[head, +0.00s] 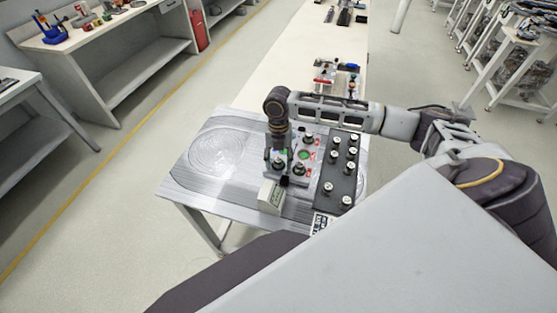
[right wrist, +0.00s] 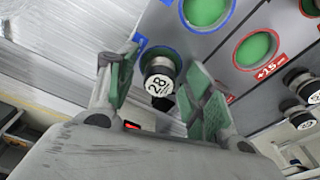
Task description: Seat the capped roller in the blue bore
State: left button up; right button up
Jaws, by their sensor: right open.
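A roller with a dark rim and a white cap marked "28" (right wrist: 159,84) stands between the fingers of my right gripper (right wrist: 160,88), at a blue-ringed bore. I cannot tell how deep it sits. My right gripper is open, its green pads on either side of the roller with gaps. In the head view my right gripper (head: 278,158) points down over the left side of the grey bore block (head: 312,143). Another blue-ringed bore with a green inside (right wrist: 205,12) shows at the top of the wrist view. My left gripper is not in view.
Red-ringed bores (right wrist: 256,50) are to the right, one labelled "+15". A dark tray (head: 338,182) with several capped rollers is right of the block. A small pale sign (head: 270,197) stands in front. The metal table (head: 215,150) is clear on the left.

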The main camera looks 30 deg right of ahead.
notch_tip(320, 180, up, 12)
jog(key=w, duration=0.1)
jog(key=shift+w+d, duration=0.15)
jog(key=shift+d, duration=0.25)
jog(key=shift+f, duration=0.1)
jog(key=shift+a, duration=0.1)
dwell(0.8)
